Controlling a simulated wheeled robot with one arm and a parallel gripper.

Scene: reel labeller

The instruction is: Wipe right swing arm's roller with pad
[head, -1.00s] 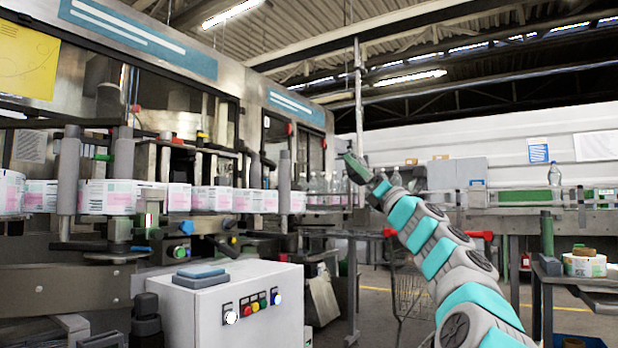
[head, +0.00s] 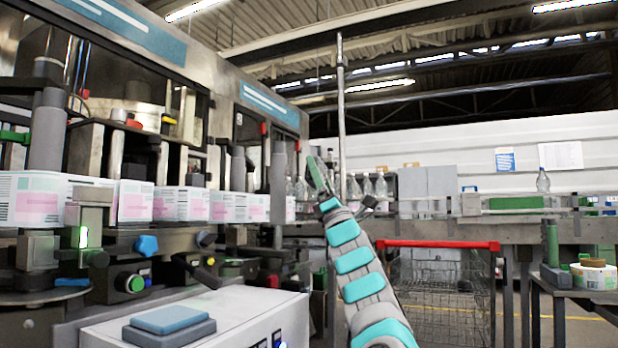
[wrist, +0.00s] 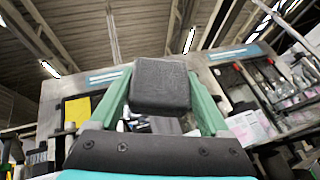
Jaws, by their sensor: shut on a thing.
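My gripper (wrist: 160,98) is shut on a dark grey block-shaped pad (wrist: 160,86), held between its two green fingers in the wrist view. In the head view my gripper (head: 318,177) is raised, in front of bottles on the far line; the pad is hard to make out there. Upright grey rollers stand along the labelling machine: a large one at the left (head: 48,130), a slimmer one in the middle (head: 238,168), and one at the right (head: 278,180), left of my gripper. I cannot tell which belongs to the right swing arm. My gripper appears apart from them.
A white control cabinet (head: 240,312) carries a blue-topped grey block (head: 172,320). A wire trolley with a red handle (head: 437,245) stands right of my arm. A side table (head: 585,285) holds a label roll (head: 595,274).

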